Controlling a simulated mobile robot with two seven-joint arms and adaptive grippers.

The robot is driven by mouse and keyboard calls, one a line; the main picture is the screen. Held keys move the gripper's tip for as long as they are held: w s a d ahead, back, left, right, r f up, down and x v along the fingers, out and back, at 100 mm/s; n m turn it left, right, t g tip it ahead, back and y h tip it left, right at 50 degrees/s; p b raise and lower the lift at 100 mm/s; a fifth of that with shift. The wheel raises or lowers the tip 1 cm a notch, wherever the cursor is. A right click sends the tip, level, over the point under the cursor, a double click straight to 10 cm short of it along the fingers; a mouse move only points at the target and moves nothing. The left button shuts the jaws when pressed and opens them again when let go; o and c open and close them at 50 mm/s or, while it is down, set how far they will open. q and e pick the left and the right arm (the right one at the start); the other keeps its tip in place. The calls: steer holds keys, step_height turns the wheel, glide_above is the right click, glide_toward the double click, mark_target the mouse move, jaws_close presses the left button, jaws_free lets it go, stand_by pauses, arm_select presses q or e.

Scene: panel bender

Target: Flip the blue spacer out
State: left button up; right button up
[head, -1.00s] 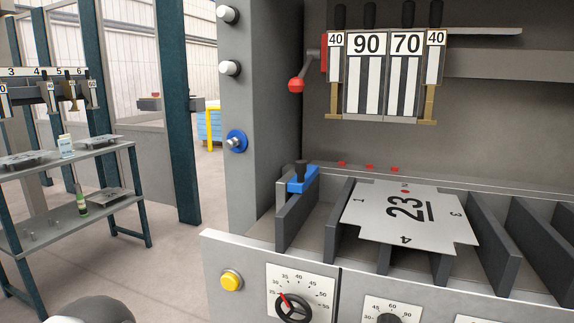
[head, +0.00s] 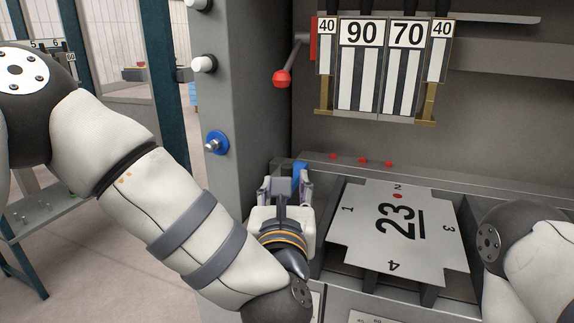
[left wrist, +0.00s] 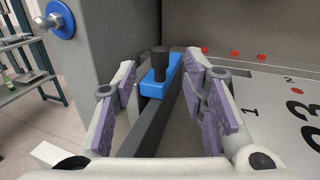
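In the head view only part of the blue spacer (head: 300,174) shows behind my left gripper (head: 286,192). In the left wrist view my left gripper (left wrist: 165,105) is open, its purple-padded fingers apart on either side of the rail, with the spacer ahead between them. My right arm shows at the right edge of the head view; its gripper is out of frame.
A sheet marked 23 (head: 350,262) lies on the bed right of my left gripper. Upper tools marked 90 (head: 361,65) and 70 hang above. A red-knobbed lever (head: 282,79) and a grey column (head: 237,100) stand close by.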

mark_target(286, 173)
arm_select(q)
steer(key=w, duration=0.7)
steer(key=shift+w+f, duration=0.15)
steer(key=shift+w, duration=0.05)
steer(key=shift+c, duration=0.5)
jaws_close()
